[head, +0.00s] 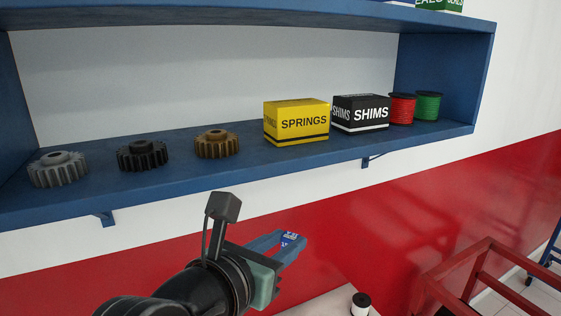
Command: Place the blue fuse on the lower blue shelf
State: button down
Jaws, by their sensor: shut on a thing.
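My gripper (285,244) is in the lower middle of the head view, in front of and below the shelf. It is shut on the blue fuse (289,239), a small blue thing with white marks between the fingertips; the fingers hide part of it. The lower blue shelf (240,172) runs across the view above the gripper. The fuse is apart from the shelf, below its front edge.
On the shelf stand a grey gear (57,170), a black gear (142,155), a brown gear (216,144), a yellow SPRINGS box (296,122), a black SHIMS box (360,113), a red spool (402,109) and a green spool (428,106). Gaps separate the gears. A red frame (475,262) stands lower right.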

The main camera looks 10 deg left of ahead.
aim_at(170, 163)
jog(key=s+a+r+n+y+p, duration=0.1)
jog(key=s+a+r+p, duration=0.1)
jog(key=s+a+r, duration=0.45)
jog(key=s+a+r+n+y+p, duration=0.1)
jog(key=s+a+r, duration=0.15)
jog(key=r, duration=0.65)
jog(key=shift+t, duration=0.4)
jog(key=w+a+p, duration=0.1)
jog(key=w+a, duration=0.1)
jog(key=w, duration=0.1)
jog(key=w+a+p, duration=0.2)
jog(key=w, duration=0.2)
jog(key=w+a+p, duration=0.2)
jog(key=w, duration=0.1)
jog(key=shift+w+a, duration=0.15)
jog(key=shift+a, duration=0.25)
jog(key=w+p, duration=0.1)
jog(key=w+a, duration=0.1)
jog(key=w+a+p, duration=0.1)
jog(key=shift+w+a+r+p, duration=0.15)
jog(key=shift+w+a+p, duration=0.1)
jog(key=shift+w+p, duration=0.1)
jog(key=shift+s+f+p, duration=0.1)
jog(key=shift+f+p, duration=0.3)
jog(key=shift+f, duration=0.1)
jog(key=shift+d+f, duration=0.1)
jog(key=shift+f, duration=0.1)
jog(key=c, duration=0.6)
grip_release()
